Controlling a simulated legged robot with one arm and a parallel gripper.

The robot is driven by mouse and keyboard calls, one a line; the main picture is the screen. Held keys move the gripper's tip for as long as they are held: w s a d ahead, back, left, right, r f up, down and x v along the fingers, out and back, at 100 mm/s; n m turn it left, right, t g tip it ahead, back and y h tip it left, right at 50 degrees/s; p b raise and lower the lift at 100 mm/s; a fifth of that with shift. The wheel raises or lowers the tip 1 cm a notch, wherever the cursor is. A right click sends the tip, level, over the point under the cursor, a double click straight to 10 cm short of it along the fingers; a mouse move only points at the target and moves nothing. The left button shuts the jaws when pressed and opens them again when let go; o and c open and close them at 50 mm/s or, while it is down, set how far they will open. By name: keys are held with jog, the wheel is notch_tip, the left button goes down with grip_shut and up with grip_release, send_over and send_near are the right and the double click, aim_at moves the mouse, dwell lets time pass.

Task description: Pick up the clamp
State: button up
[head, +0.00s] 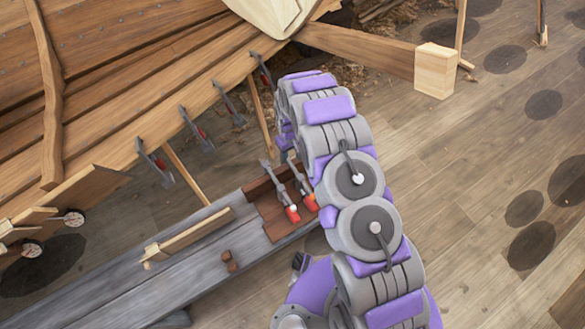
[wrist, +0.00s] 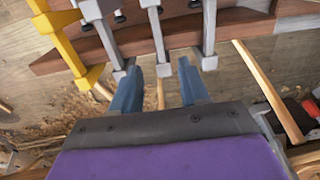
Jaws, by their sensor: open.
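In the wrist view my gripper (wrist: 160,68) is open, its two blue-grey fingers apart with nothing held between them. Several clamps stand beyond the fingertips: a yellow clamp (wrist: 64,45) at the left and grey metal clamps (wrist: 156,30) and (wrist: 208,32) toward the middle and right. One grey bar lies in line with the gap; I cannot tell whether it reaches between the fingers. My gripper is hidden there.
More clamps (head: 155,165) hang along the edge of the wooden hull (head: 120,90). A reddish-brown wooden bar (wrist: 270,25) crosses behind the clamps in the wrist view. The grey bench (head: 190,255) carries a wooden strip. The plank floor (head: 480,150) at right is mostly clear.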

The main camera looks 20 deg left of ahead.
send_over(290, 163)
jog(key=a, duration=0.1)
jog(key=f, duration=0.5)
jog(key=shift+s, duration=0.25)
jog(key=shift+d+f+b, duration=0.3)
jog(key=shift+d+f, duration=0.05)
jog(key=f, duration=0.2)
jog(key=d+f, duration=0.1)
jog(key=f, duration=0.1)
jog(key=shift+w+b, duration=0.3)
jog(key=shift+b, duration=0.1)
jog(key=shift+a+f, duration=0.15)
jog(key=shift+a, duration=0.05)
jog(key=shift+a+f, duration=0.1)
jog(key=shift+a, duration=0.25)
jog(key=shift+d, duration=0.5)
jog(key=c, duration=0.5)
grip_shut()
jog(key=shift+a, duration=0.2)
